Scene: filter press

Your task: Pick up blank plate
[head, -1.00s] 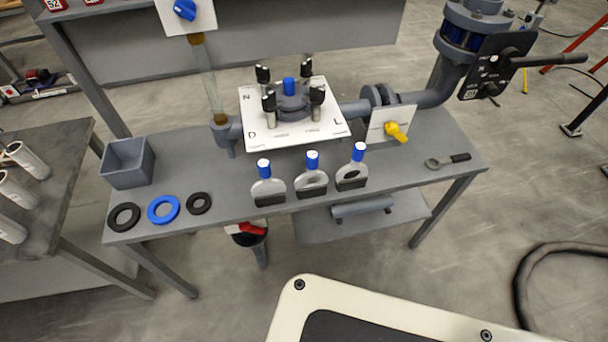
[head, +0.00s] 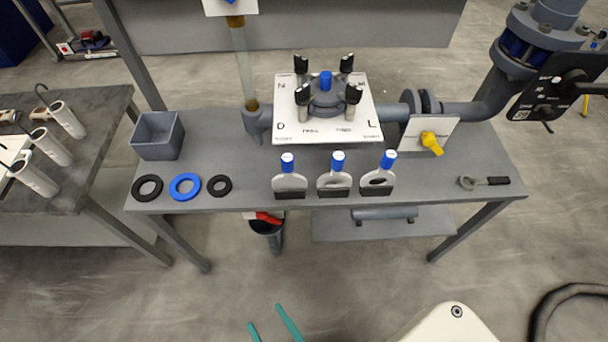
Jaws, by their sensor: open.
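Three grey paddle-shaped plates with blue-topped handles stand upright in dark holders along the front of the grey bench. The left plate (head: 290,183) shows no clear opening and looks like the blank plate. The middle plate (head: 335,181) and the right plate (head: 378,180) show dark openings. My gripper (head: 267,317) enters at the bottom edge with two teal fingers apart and nothing between them. It is in front of the bench, below the plates in the picture, and touches none of them. The rest of it is out of frame.
Behind the plates stands a clamped housing (head: 326,97) with piping. A red-handled valve (head: 267,219) hangs below.

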